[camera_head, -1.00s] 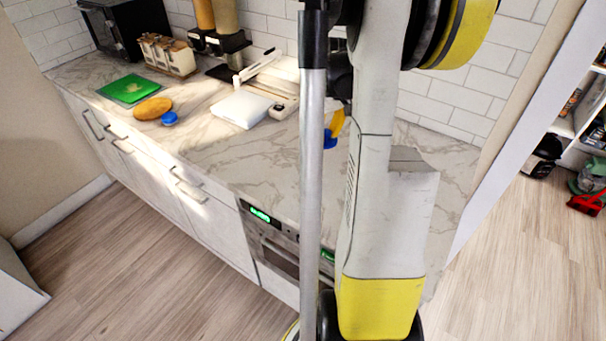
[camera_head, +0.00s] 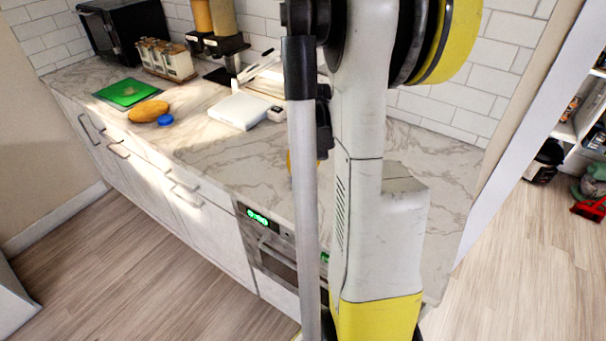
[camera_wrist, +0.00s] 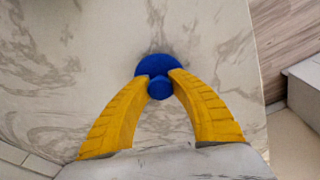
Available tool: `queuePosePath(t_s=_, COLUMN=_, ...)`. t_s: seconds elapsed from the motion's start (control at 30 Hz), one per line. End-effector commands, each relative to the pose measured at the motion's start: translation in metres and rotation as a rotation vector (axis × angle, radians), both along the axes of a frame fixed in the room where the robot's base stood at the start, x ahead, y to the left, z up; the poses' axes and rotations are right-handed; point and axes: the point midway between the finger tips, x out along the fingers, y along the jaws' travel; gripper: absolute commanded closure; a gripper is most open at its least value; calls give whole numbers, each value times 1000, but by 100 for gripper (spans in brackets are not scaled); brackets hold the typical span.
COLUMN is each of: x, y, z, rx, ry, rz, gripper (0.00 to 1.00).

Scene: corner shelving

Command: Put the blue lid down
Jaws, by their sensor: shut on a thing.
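The blue lid (camera_wrist: 157,64) is a round disc with a small round knob. In the wrist view my gripper (camera_wrist: 160,79) has its two yellow fingers closed on the knob, with the lid over the marble counter (camera_wrist: 65,55). A faint shadow lies around the lid; I cannot tell whether it touches the counter. In the head view my arm's pole hides the lid, and only a bit of a yellow finger shows beside it. A separate small blue round thing (camera_head: 165,119) lies on the counter at the left.
A bread-like oval (camera_head: 148,111), a green board (camera_head: 128,92), a white flat box (camera_head: 240,110) and a jar rack (camera_head: 166,60) stand on the left counter. The counter around the lid is clear. The counter's edge and floor (camera_wrist: 285,35) are at the right in the wrist view.

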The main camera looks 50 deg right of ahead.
Motion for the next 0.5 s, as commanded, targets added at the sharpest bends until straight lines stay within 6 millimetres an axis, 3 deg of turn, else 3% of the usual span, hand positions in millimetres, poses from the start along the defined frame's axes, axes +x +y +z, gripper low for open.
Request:
queuePosePath(t_s=0.17, x=0, y=0, z=-4, rx=0, ry=0, rz=0, gripper=100)
queuePosePath(t_s=0.2, x=0, y=0, z=-4, rx=0, ry=0, rz=0, gripper=71)
queuePosePath(t_s=0.27, x=0, y=0, z=-3, rx=0, ry=0, rz=0, gripper=55)
queuePosePath(t_s=0.5, x=0, y=0, z=-3, rx=0, ry=0, rz=0, gripper=55)
